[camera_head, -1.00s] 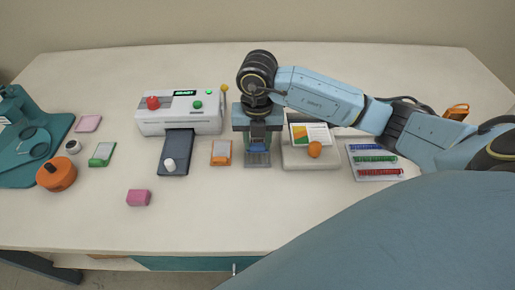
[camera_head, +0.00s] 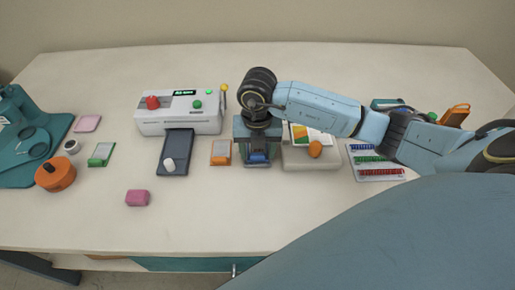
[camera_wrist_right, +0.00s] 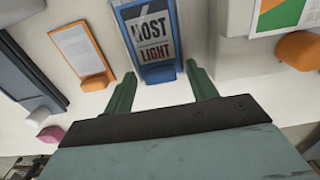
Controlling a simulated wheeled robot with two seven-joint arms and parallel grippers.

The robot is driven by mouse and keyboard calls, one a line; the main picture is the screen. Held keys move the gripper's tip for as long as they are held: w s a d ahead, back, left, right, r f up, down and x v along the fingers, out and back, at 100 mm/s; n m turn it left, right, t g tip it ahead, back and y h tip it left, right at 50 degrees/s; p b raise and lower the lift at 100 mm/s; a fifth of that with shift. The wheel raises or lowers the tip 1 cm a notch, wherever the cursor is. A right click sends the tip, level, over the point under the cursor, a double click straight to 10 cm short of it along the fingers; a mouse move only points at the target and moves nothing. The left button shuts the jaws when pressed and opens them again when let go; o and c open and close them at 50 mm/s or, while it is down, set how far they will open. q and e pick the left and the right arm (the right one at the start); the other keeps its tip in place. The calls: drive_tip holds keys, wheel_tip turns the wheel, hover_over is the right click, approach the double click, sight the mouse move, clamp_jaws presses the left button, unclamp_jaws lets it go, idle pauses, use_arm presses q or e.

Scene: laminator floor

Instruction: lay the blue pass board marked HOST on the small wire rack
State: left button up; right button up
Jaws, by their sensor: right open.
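The blue-framed pass board (camera_wrist_right: 172,18) in the right wrist view reads HOST and LIGHT on a grey and white face. A raised blue tab (camera_wrist_right: 158,74) is at its near end. My right gripper (camera_wrist_right: 162,70) is open, its green fingertips on either side of the tab with gaps showing. In the head view the right gripper (camera_head: 256,150) points down over the board, whose blue tab (camera_head: 258,158) shows below it; the rest is mostly hidden. I cannot make out a small wire rack.
An orange-framed board (camera_head: 221,152) lies just left. A pale block with an orange knob (camera_head: 315,149) stands close on the right. The laminator (camera_head: 180,112) and its dark tray (camera_head: 174,158) are further left. The table front is mostly clear around a pink block (camera_head: 137,198).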

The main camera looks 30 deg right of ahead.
sight(258, 153)
wheel_tip(258, 153, up, 12)
drive_tip(key=p, duration=0.1)
drive_tip(key=shift+r, duration=0.15)
idle(0.3)
drive_tip(key=shift+c, duration=0.4)
idle(1.9)
